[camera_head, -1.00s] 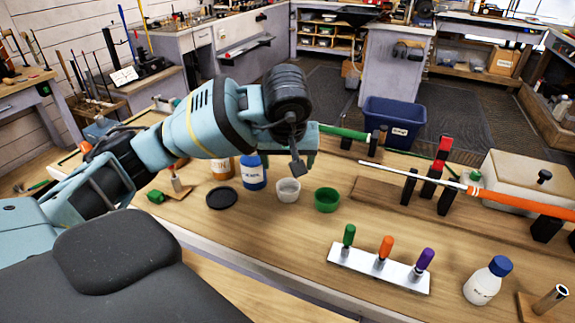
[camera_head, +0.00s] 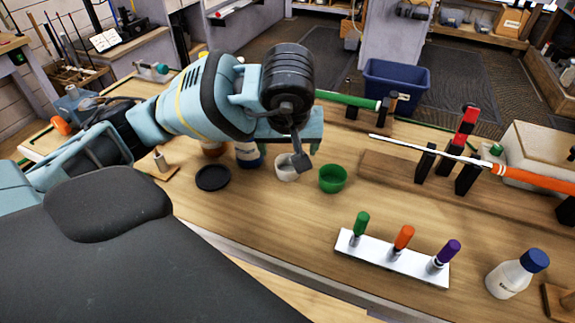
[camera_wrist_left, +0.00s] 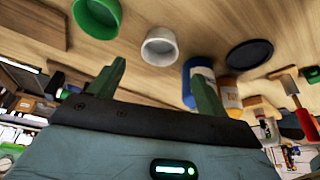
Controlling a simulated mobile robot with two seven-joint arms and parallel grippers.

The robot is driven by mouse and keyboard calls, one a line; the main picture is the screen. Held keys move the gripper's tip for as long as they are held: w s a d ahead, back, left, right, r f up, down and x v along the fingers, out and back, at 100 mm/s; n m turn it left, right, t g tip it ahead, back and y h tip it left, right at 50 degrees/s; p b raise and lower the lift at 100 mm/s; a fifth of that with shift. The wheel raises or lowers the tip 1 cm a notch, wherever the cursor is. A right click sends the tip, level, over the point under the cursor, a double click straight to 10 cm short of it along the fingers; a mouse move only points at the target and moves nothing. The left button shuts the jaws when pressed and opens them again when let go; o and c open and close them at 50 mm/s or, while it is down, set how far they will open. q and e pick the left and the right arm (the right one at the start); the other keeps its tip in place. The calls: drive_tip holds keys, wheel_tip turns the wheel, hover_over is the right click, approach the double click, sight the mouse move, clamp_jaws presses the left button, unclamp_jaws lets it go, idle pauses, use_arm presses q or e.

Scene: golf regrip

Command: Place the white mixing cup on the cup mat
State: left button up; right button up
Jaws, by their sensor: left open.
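The white mixing cup (camera_head: 284,172) stands upright on the bench, left of a green cup (camera_head: 332,179). A flat black round disc (camera_head: 213,178), which looks like the cup mat, lies bare to its left. My left gripper (camera_head: 286,150) hangs over the back of the white cup and hides part of its rim. In the left wrist view the gripper (camera_wrist_left: 161,82) is open and empty. There, the white cup (camera_wrist_left: 159,47) lies beyond and between the fingertips, apart from them. The disc also shows there (camera_wrist_left: 250,54). My right gripper is not in view.
A white rack (camera_head: 392,258) with colored-handled tools and a blue-capped bottle (camera_head: 512,276) stand at the front right. Bench front of the cups is clear.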

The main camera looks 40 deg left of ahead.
sight(288, 169)
use_arm(q)
drive_tip(key=shift+x, duration=1.25)
drive_tip(key=shift+f, duration=0.1)
drive_tip(key=x, duration=0.4)
drive_tip(key=shift+s+f, duration=0.1)
drive_tip(key=shift+w+f, duration=0.2)
drive_tip(key=shift+f, duration=0.25)
drive_tip(key=shift+c, duration=0.6)
drive_tip(key=c, duration=1)
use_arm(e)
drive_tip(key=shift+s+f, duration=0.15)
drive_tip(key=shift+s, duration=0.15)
use_arm(q)
drive_tip(key=shift+r, duration=0.1)
